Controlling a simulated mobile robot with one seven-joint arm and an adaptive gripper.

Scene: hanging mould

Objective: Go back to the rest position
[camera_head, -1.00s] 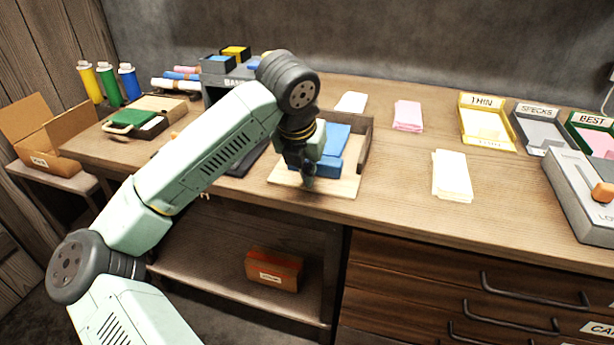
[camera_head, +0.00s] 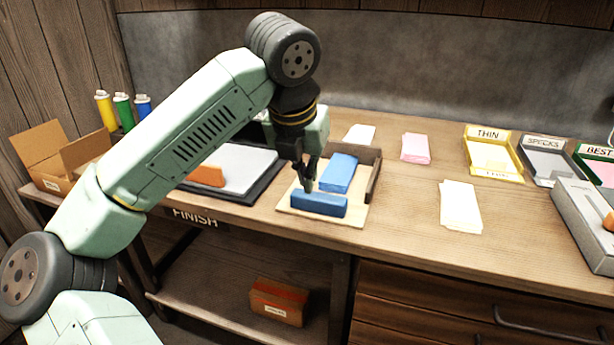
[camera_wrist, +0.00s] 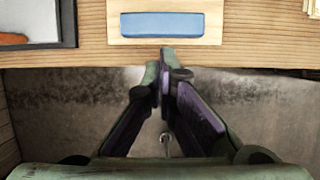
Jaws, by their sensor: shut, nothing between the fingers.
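My gripper (camera_head: 309,184) is shut and empty. In the head view its fingertips point down and overlap the blue blocks on the light wooden board (camera_head: 357,214). One blue block (camera_head: 319,205) lies along the board's front edge, and another blue block (camera_head: 339,172) lies behind it. In the wrist view my gripper (camera_wrist: 166,52) shows with its fingertips together, just below the board (camera_wrist: 117,28) and the front blue block (camera_wrist: 162,25). There the floor shows behind the fingers. The gap between fingertips and block is hard to judge in the head view.
A dark-framed tray (camera_head: 268,178) with an orange piece (camera_head: 206,175) lies left of the board. A dark wooden stop (camera_head: 374,172) borders the board's right. White sheets (camera_head: 460,207) and labelled trays (camera_head: 492,160) stand further right. An orange box (camera_head: 277,301) sits on the lower shelf.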

